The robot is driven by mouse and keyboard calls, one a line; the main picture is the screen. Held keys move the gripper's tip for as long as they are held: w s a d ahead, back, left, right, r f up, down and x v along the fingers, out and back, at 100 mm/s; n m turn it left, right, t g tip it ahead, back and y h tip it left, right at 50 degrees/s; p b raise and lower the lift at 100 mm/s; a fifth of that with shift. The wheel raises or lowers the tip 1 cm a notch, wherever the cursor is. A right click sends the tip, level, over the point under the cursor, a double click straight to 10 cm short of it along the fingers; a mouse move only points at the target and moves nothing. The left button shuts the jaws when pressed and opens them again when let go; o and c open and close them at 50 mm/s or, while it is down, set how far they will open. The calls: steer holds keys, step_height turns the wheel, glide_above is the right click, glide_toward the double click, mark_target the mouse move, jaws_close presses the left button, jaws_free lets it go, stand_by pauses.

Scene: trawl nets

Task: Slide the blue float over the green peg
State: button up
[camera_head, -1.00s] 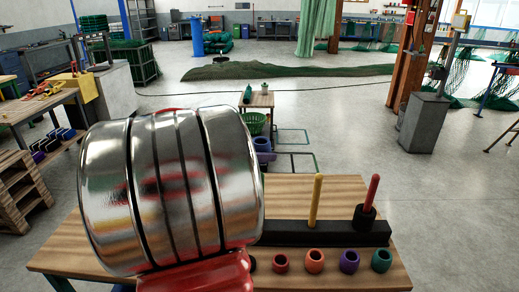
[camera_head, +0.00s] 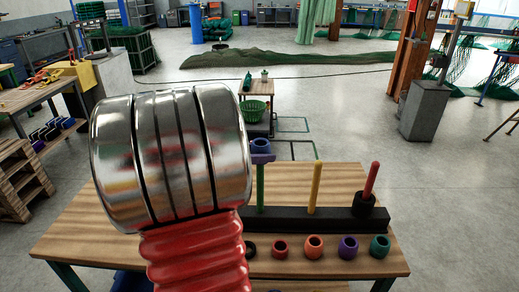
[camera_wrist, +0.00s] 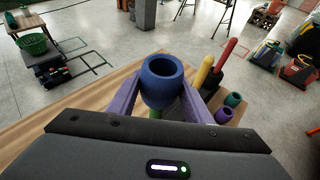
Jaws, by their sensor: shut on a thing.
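The blue float (camera_head: 261,145) is a hollow ring held upright in my gripper (camera_head: 263,158), whose purple fingers are shut on its sides. In the wrist view the blue float (camera_wrist: 161,84) sits between the fingertips, its dark opening facing up. The green peg (camera_head: 260,187) stands upright on the black bar, directly below the float in the head view. A bit of the green peg (camera_wrist: 155,113) shows under the float in the wrist view. The peg's tip is hidden, so I cannot tell whether it has entered the float.
A yellow peg (camera_head: 316,188) and a red peg (camera_head: 371,180) with a black float (camera_head: 364,203) around its base stand to the right on the bar (camera_head: 335,219). Red, orange, purple and teal (camera_head: 380,246) floats line the wooden table's (camera_head: 190,262) front. My silver arm blocks the left.

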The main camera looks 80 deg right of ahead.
mark_target(259, 167)
steer(key=shift+f, duration=2.05)
steer(key=o, duration=1.2)
steer(key=v, duration=1.4)
steer(key=shift+d, duration=0.1)
